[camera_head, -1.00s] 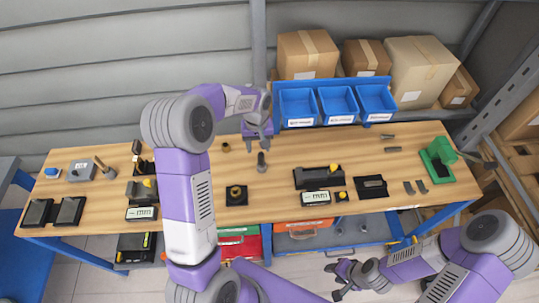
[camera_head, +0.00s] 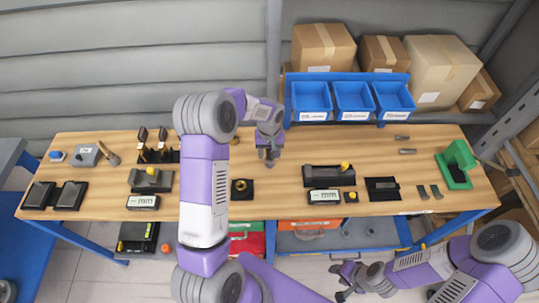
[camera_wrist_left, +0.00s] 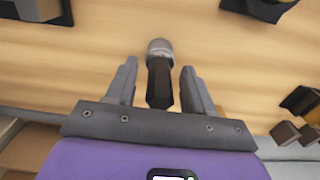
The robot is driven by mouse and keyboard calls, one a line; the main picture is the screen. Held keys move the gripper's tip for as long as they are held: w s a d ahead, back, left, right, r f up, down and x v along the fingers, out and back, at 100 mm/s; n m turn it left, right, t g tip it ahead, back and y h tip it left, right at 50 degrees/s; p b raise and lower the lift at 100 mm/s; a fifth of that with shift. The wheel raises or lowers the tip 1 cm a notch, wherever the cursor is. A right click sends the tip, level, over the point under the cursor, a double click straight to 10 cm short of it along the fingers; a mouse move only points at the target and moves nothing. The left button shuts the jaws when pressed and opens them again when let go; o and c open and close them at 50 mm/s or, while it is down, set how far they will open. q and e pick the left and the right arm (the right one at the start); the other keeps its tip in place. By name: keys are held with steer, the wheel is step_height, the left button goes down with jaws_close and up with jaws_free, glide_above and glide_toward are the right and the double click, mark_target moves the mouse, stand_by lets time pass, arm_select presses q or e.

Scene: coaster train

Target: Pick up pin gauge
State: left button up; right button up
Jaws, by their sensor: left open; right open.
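The pin gauge (camera_wrist_left: 158,84), a dark shaft with a grey rounded end, shows in the left wrist view between the two fingers of my left gripper (camera_wrist_left: 159,68). Gaps show on both sides of it, so the fingers are open and apart from it. In the head view my left gripper (camera_head: 269,158) is low over the middle of the wooden bench and mostly hides the gauge. My right gripper (camera_head: 345,280) is open and empty in front of the bench, below its edge.
The bench (camera_head: 282,205) holds a black base with a brass ring (camera_head: 241,187) close by my left arm. Dark fixtures (camera_head: 329,176) and a green stand (camera_head: 457,165) are to the right. Blue bins (camera_head: 352,102) stand behind. Clear wood lies around the left gripper.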

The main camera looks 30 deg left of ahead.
arm_select(q)
steer(key=shift+f, duration=0.1)
steer(key=shift+c, duration=0.5)
jaws_close()
